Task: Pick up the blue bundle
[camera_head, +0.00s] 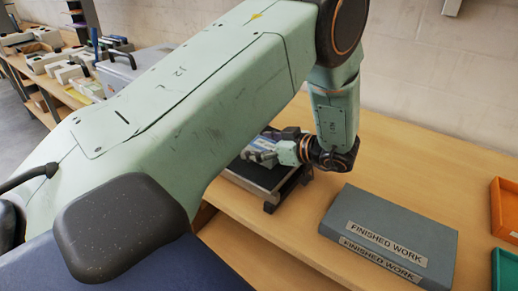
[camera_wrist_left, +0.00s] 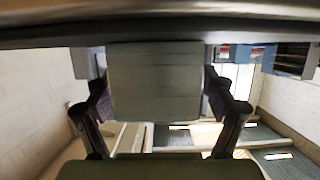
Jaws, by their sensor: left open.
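The blue bundle (camera_head: 262,143) shows as a small bluish patch on the black-topped stand (camera_head: 258,176) in the head view, partly hidden by my left gripper. My left gripper (camera_head: 268,149) is low over that stand, with its fingers at the bundle. In the left wrist view its two fingers (camera_wrist_left: 160,98) are spread apart. A grey-green block (camera_wrist_left: 155,80) with faint horizontal lines shows between them; I cannot tell for sure whether it is the bundle, or whether the fingers touch it. My right gripper is out of view.
A grey box marked FINISHED WORK (camera_head: 391,238) lies on the wooden table (camera_head: 420,150) to the right of the stand. An orange tray (camera_head: 504,205) and a green tray (camera_head: 505,268) sit at the right edge. My left arm hides much of the left side.

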